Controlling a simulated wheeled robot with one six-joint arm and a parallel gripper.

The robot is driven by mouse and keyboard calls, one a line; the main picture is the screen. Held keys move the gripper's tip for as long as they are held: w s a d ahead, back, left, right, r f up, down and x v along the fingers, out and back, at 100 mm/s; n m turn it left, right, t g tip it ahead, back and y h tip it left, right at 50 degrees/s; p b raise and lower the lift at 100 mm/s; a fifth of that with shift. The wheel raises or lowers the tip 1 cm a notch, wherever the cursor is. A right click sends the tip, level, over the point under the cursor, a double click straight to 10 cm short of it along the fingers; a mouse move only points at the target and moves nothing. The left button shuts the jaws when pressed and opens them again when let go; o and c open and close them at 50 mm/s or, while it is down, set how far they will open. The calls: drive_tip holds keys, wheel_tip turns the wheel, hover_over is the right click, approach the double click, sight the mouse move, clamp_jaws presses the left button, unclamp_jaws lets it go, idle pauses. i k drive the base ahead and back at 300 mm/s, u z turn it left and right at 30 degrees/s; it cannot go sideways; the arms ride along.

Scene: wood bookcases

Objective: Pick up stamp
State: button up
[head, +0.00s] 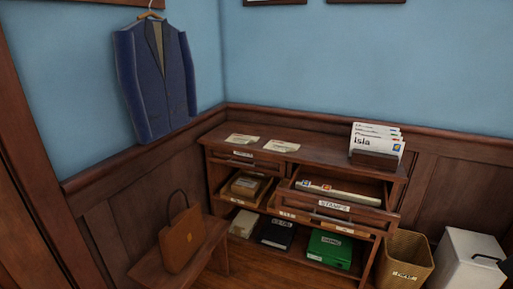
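A drawer labelled "STAMPS" (335,207) is pulled open at the right of the wooden desk (312,150). Inside it lie flat whitish items (345,194), with small coloured patches at their left end that may be stamps; they are too small to tell apart. The drawer's front hides part of its inside. My gripper is not in view.
Papers (242,140) and a card holder reading "isla" (376,145) are on the desktop. Below are a green box (329,248) and a dark box (277,234). A bin (405,262) and white container (468,262) stand right; a brown bag (181,238) sits on a bench left.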

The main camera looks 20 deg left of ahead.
sight(306, 184)
drive_tip(key=u, duration=0.45)
drive_tip(key=i, duration=0.9)
drive_tip(key=u, duration=0.4)
